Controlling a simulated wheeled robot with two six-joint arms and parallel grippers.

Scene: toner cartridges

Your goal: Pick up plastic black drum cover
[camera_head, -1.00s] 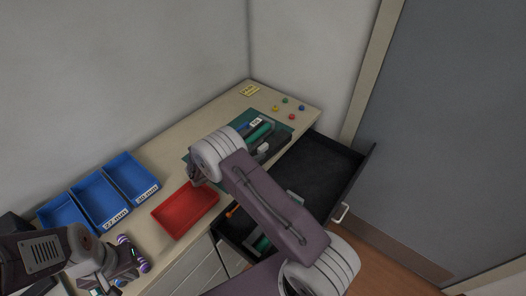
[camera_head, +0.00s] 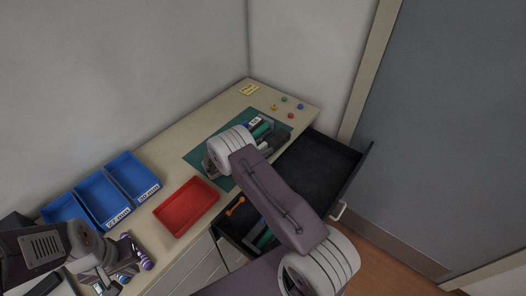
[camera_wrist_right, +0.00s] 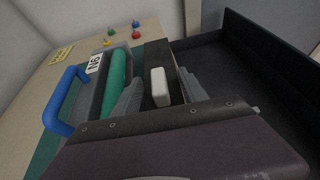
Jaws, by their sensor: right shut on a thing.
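The black drum cover (camera_wrist_right: 157,58) is a dark flat-sided piece on the dark green mat (camera_head: 200,160), in line with my right gripper in the right wrist view. My right gripper (camera_wrist_right: 160,96) has its grey fingers on either side of it and is shut on it. A white block shows at the near part of the cover. In the head view the dark piece (camera_head: 276,144) lies partly behind my right wrist, and the fingertips are hidden. My left gripper (camera_head: 112,268) is low at the left; its jaw state is unclear.
Beside the cover lies a cartridge with a green roller (camera_wrist_right: 117,72) and blue handle (camera_wrist_right: 60,100). An open black drawer (camera_head: 325,160) is on the right, with an orange tool (camera_head: 236,206) inside. A red tray (camera_head: 186,206) and blue bins (camera_head: 101,198) stand left. Coloured pegs stand behind.

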